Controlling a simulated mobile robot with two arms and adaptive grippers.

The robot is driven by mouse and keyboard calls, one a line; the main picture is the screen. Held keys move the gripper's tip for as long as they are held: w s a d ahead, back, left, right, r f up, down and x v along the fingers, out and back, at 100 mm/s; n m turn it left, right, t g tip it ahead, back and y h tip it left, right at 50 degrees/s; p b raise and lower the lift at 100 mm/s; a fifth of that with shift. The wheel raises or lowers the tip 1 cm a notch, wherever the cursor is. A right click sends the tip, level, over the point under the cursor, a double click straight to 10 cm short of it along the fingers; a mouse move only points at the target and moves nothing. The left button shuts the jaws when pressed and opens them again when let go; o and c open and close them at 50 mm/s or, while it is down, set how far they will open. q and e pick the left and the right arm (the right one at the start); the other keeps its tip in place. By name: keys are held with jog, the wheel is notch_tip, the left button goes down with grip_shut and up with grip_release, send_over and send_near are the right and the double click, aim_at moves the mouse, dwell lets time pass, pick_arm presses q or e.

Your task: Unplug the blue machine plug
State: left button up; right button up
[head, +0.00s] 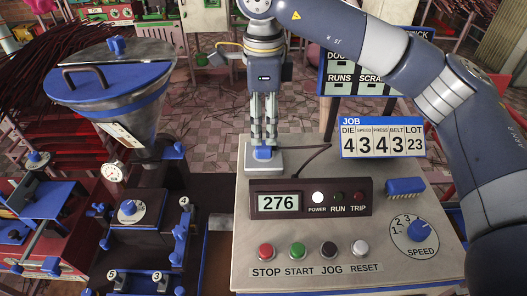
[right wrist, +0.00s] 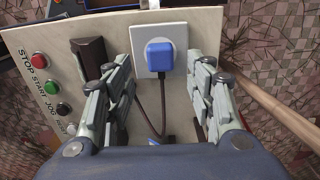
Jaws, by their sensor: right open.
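The blue plug (head: 263,153) sits in a pale square socket plate (head: 280,168) at the back left of the control panel. In the right wrist view the plug (right wrist: 159,57) shows upright on its plate (right wrist: 176,33), with a dark cord (right wrist: 163,105) running from it. My right gripper (head: 264,140) points down just above the plug. Its fingers (right wrist: 161,70) are spread wide, one on either side of the plug in the picture, with nothing between them. I cannot tell whether the tips reach past the plug's top. My left gripper is not in view.
The panel (head: 318,283) carries a display reading 276 (head: 278,202), a lit power lamp (head: 318,197), several buttons (head: 298,250) and a blue speed knob (head: 418,231). A job sign (head: 382,138) stands behind. A hopper machine (head: 125,90) stands left.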

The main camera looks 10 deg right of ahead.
aim_at(263, 144)
notch_tip(263, 144, down, 6)
jog(key=b, duration=0.3)
jog(key=shift+r, duration=0.25)
jog(key=shift+f+b, duration=0.35)
jog(key=shift+b, duration=0.1)
dwell(0.5)
grip_shut()
jog(key=shift+r, duration=0.1)
